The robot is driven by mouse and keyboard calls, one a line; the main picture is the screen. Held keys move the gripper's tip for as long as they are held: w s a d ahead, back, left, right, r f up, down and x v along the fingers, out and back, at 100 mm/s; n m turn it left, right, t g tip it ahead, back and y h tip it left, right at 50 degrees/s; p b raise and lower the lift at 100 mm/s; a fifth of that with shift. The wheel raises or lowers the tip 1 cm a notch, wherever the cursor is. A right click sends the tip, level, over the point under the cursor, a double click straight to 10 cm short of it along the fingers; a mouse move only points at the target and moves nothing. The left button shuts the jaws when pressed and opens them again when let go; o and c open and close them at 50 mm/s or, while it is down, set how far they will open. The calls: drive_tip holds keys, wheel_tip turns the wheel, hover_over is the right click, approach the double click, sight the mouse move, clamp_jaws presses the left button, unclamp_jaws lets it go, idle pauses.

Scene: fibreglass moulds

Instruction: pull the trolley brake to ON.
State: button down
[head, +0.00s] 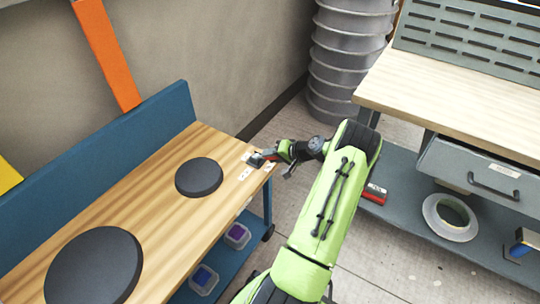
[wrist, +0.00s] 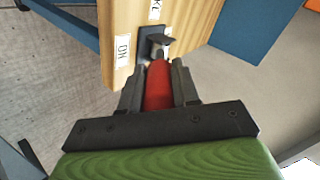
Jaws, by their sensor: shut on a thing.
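The trolley (head: 215,145) has a striped wooden top and a blue back panel. Its brake sits at the top's right end: a dark bracket (wrist: 152,42) with a red lever (wrist: 158,84). A white ON label (wrist: 122,48) is left of the bracket in the wrist view. My gripper (wrist: 157,88) is shut on the red lever, one dark finger on each side. In the head view my gripper (head: 262,158) is at the trolley's corner, and the lever is mostly hidden by it.
Two dark discs (head: 199,177) (head: 88,268) lie on the trolley top. Small tubs (head: 237,236) stand on its lower shelf. A ridged grey duct (head: 348,60) stands behind.

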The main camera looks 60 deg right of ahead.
drive_tip(key=shift+s+a+f, duration=0.15)
drive_tip(key=shift+a+f, duration=0.2)
drive_tip(key=shift+f, duration=0.1)
drive_tip(key=c, duration=0.8)
unclamp_jaws()
drive_tip(key=shift+r, duration=0.1)
drive_tip(key=shift+s+d+r, duration=0.1)
drive_tip(key=shift+d+r, duration=0.05)
drive_tip(key=shift+r, duration=0.05)
drive_tip(key=p+v, duration=0.4)
drive_tip(key=v, duration=1.1)
drive_tip(key=shift+s+f, duration=0.1)
drive_tip(key=shift+s, duration=0.25)
drive_tip(key=shift+d, duration=0.1)
